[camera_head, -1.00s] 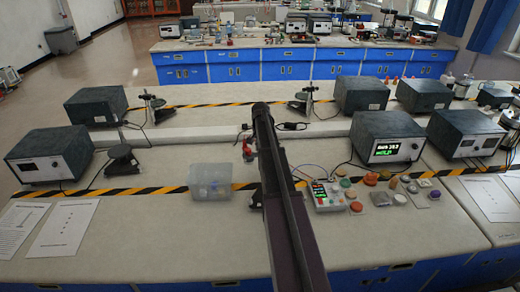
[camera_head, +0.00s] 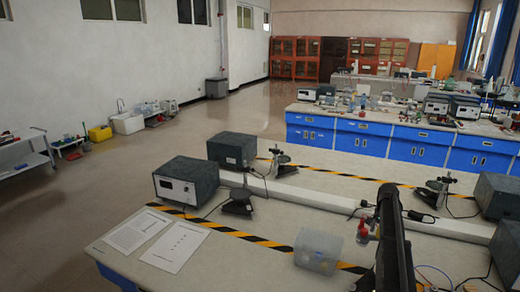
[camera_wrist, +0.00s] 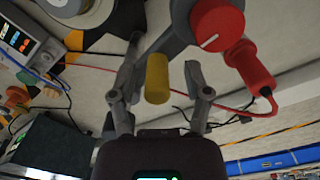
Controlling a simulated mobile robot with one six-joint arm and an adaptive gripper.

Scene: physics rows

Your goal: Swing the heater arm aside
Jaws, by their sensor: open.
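In the wrist view, my gripper (camera_wrist: 162,72) is open. Its two grey fingers stand on either side of a short yellow cylinder (camera_wrist: 157,80), with gaps visible beside it; I cannot tell its depth between them. The cylinder looks like a handle grip on the heater arm, but how it joins is unclear. Beyond it are a red knob (camera_wrist: 216,25) with a white mark on a grey body, and a red plug (camera_wrist: 248,65) with a red cable. In the head view a small red part (camera_head: 364,230) shows beside my dark arm, which hides my gripper.
Dark instrument boxes (camera_head: 185,181) and black stands stand further left and behind. Paper sheets (camera_head: 174,247) lie at the bench's left end. In the wrist view, cables and a control box (camera_wrist: 28,38) lie at left.

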